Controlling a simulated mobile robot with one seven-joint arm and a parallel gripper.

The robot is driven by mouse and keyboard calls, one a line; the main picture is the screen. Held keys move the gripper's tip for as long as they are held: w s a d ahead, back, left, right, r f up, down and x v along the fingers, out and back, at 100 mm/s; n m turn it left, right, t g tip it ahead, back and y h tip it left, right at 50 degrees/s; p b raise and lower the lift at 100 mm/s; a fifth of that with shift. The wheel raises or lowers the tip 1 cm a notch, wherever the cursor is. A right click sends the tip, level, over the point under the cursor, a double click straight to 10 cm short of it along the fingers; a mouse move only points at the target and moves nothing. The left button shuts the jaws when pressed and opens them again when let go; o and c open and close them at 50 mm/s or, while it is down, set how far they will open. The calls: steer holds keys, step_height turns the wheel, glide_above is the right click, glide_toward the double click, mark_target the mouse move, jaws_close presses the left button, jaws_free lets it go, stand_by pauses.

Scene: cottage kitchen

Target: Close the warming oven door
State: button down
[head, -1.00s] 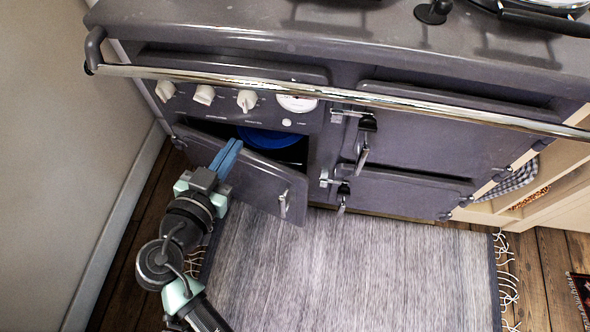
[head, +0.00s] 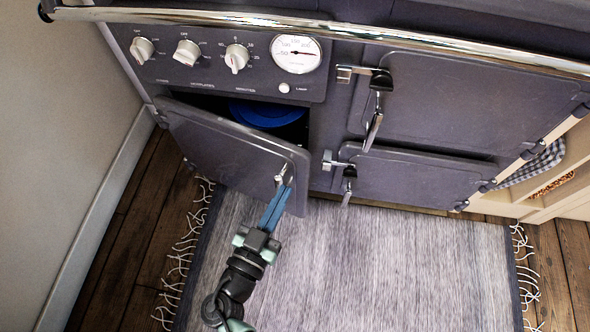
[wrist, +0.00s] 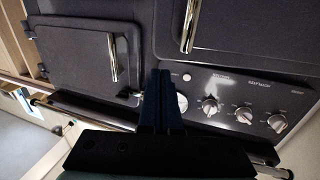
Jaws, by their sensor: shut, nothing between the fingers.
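The warming oven door (head: 222,147) is the dark grey door at lower left of the stove in the head view. It is hinged at its left and stands ajar, its right edge swung out. Its metal handle (head: 281,174) is near that free edge. A blue round item (head: 264,114) shows in the dark opening behind it. My gripper (head: 279,197), with blue fingers, is shut and empty, in front of the door's outer face by the handle. I cannot tell whether it touches. In the wrist view the fingers (wrist: 161,100) point toward the stove front, left of the door handle (wrist: 191,25).
A chrome rail (head: 330,30) runs across the stove front above the knobs (head: 187,52) and gauge (head: 297,54). Two other oven doors (head: 455,100) at right are shut, with latches sticking out. A grey fringed rug (head: 350,265) covers the floor. A wall stands at left.

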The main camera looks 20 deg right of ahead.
mark_target(301, 160)
steer(key=x, duration=0.6)
steer(key=shift+w+d+b, duration=0.25)
steer(key=shift+w+b, duration=0.05)
